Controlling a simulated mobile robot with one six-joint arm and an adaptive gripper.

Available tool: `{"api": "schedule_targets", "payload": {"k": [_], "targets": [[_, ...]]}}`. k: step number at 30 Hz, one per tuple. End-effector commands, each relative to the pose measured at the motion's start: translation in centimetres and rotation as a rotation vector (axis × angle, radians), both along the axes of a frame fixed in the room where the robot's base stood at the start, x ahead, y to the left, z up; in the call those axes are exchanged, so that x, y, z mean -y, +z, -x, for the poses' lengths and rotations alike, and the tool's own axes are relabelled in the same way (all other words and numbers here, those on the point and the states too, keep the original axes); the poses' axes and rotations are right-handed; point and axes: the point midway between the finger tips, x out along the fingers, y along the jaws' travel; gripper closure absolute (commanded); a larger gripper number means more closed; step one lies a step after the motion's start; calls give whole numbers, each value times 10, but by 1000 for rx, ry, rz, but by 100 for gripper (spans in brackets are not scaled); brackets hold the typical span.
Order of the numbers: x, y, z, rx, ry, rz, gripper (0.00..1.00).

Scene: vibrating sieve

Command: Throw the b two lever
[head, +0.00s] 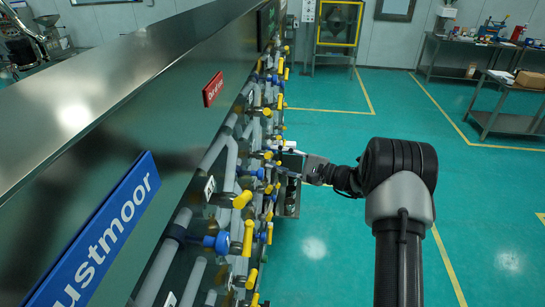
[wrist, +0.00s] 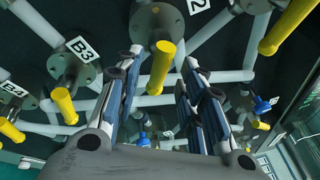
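The lever taken as B2 is a yellow handle (wrist: 160,68) on a round grey valve flange, in the upper middle of the wrist view. The white tag (wrist: 198,4) beside it is cut off and shows only a "2". My gripper (wrist: 158,66) is open, one finger on the left of this handle and one on the right. The handle appears between the fingertips; I cannot tell whether they touch it. In the head view my gripper (head: 296,173) is at the valve panel, its fingertips hard to make out.
A yellow lever (wrist: 64,105) by the B3 tag (wrist: 79,48) and another by the B4 tag (wrist: 14,89) hang to the left. Another yellow lever (wrist: 287,26) is at the upper right. Grey pipes (head: 229,160) crowd the panel. Green floor (head: 325,240) beside it is clear.

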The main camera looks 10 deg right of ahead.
Motion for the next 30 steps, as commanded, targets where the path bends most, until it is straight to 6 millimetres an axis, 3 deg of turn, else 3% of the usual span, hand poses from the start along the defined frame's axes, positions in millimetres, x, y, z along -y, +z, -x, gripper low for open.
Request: {"api": "schedule_targets", "payload": {"k": [6,16,30], "targets": [[-17,0,-12,0,1,1,64],[-18,0,-14,-1,-1,0,64],[-18,2,-15,3,-3,-1,96]]}}
